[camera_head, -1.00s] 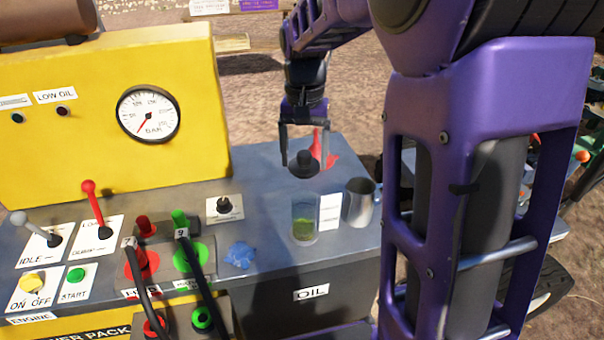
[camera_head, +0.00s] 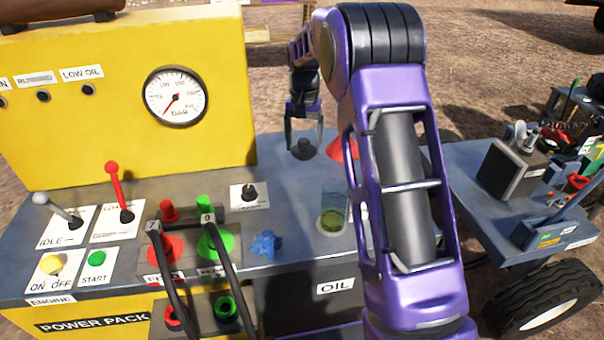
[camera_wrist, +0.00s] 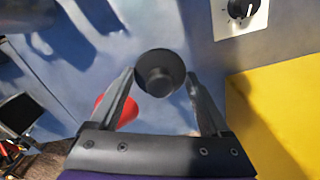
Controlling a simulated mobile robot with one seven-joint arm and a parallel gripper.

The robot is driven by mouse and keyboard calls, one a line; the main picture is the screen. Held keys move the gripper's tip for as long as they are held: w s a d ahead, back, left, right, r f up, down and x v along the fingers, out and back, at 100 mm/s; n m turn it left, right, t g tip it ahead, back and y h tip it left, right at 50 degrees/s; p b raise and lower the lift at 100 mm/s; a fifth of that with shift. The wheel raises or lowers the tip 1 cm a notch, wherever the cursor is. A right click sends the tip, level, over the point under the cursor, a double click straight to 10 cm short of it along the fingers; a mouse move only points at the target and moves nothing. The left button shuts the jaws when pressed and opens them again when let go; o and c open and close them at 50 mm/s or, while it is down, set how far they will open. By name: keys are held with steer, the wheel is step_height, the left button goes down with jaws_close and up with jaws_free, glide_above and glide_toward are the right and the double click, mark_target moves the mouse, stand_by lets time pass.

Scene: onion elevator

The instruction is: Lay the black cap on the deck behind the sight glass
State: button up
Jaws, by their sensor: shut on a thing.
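The black cap (camera_head: 303,149) is a round disc with a raised knob, held between the two fingers of my gripper (camera_head: 303,143) over the back part of the grey-blue deck (camera_head: 285,190). The cap also shows in the wrist view (camera_wrist: 160,74), knob toward the camera, between the fingertips (camera_wrist: 161,78). Whether its underside touches the deck I cannot tell. The sight glass (camera_head: 333,212), a clear cylinder with green liquid low in it, stands upright nearer the front, right of and forward of the cap. My arm passes close to its right side.
A red object (camera_head: 343,149) lies on the deck just right of my gripper. A black knob on a white plate (camera_head: 249,195) and a blue crumpled rag (camera_head: 264,244) are to the left. The yellow panel (camera_head: 110,140) rises on the left. A side trailer (camera_head: 480,190) stands right.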

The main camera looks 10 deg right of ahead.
mark_target(304, 140)
step_height(304, 140, down, 8)
steer(key=shift+b, duration=0.3)
steer(key=shift+f, duration=0.2)
steer(key=o, duration=1.2)
step_height(304, 140, up, 12)
steer(key=shift+r+p, duration=0.2)
steer(key=shift+p, duration=0.45)
